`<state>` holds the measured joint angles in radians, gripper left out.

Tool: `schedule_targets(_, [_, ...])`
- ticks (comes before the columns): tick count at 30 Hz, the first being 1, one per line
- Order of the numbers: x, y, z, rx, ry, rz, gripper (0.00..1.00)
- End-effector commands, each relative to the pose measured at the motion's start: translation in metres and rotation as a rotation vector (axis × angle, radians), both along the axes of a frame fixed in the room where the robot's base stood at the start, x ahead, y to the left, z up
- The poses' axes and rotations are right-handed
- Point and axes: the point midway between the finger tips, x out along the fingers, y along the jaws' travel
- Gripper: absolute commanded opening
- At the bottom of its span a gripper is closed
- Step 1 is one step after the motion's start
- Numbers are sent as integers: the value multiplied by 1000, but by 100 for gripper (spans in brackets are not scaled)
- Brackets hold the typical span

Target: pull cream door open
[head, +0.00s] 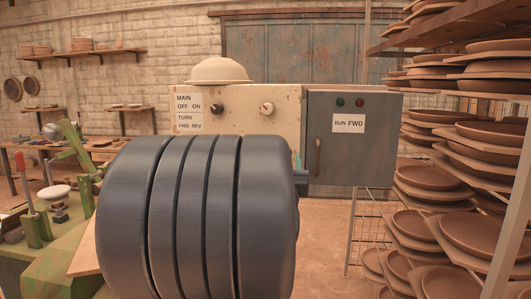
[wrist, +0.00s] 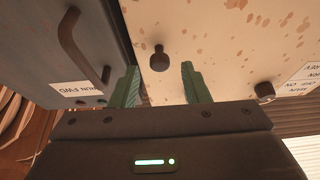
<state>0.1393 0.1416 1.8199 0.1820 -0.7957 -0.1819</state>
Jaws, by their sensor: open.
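The cream door (head: 240,98) is a chipped, upright panel with two round knobs and a label reading MAIN OFF ON. It also fills the upper right of the wrist view (wrist: 225,50), seen upside down. Its right knob (head: 266,108) appears in the wrist view as a dark knob (wrist: 158,58), between and just above my fingertips in the picture. Its left knob (head: 216,108) is beside the label. My gripper (wrist: 160,72) is open and empty, its green fingers pointing at the panel. I cannot tell how far the tips are from it. My arm hides the panel's lower part in the head view.
A grey box (head: 348,165) with a bar handle and a RUN FWD label adjoins the panel on the right. Racks of brown plates (head: 465,180) stand farther right. A cluttered green bench (head: 40,245) is at left. A pale dome (head: 220,71) tops the panel.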

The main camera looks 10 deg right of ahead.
Motion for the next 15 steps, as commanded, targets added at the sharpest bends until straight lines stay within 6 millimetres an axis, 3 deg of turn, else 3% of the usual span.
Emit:
schedule_targets(6, [14,-4,7,0,0,0,42])
schedule_targets(15, [16,-5,6,0,1,0,42])
